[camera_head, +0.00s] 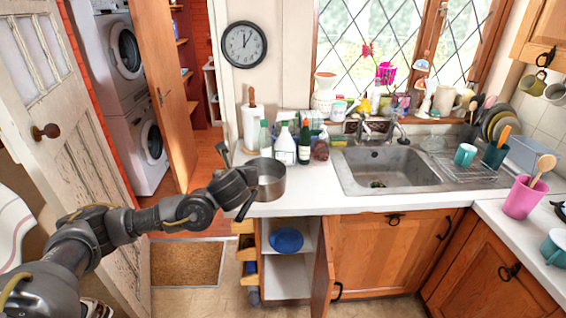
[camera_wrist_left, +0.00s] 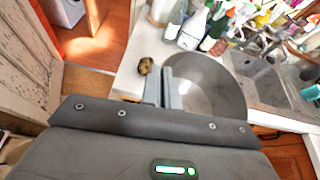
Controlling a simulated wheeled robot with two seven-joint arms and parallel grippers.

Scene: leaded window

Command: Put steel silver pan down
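The steel silver pan (camera_head: 270,182) is at the left end of the white counter, near its front edge. It is upright, and I cannot tell whether its base touches the counter or is slightly above it. My left gripper (camera_head: 246,180) is at the pan's left side. In the left wrist view, its grey fingers (camera_wrist_left: 165,88) are close together at the side of the pan (camera_wrist_left: 212,88) and appear shut on it. The exact contact is partly hidden. My right gripper is not in view.
Bottles (camera_head: 285,147) and a paper towel roll (camera_head: 250,125) stand behind the pan. The sink (camera_head: 385,170) is to the right, with clear white counter (camera_head: 312,188) between. Below, a cabinet door (camera_head: 322,270) is open, and a blue bowl (camera_head: 286,240) sits inside.

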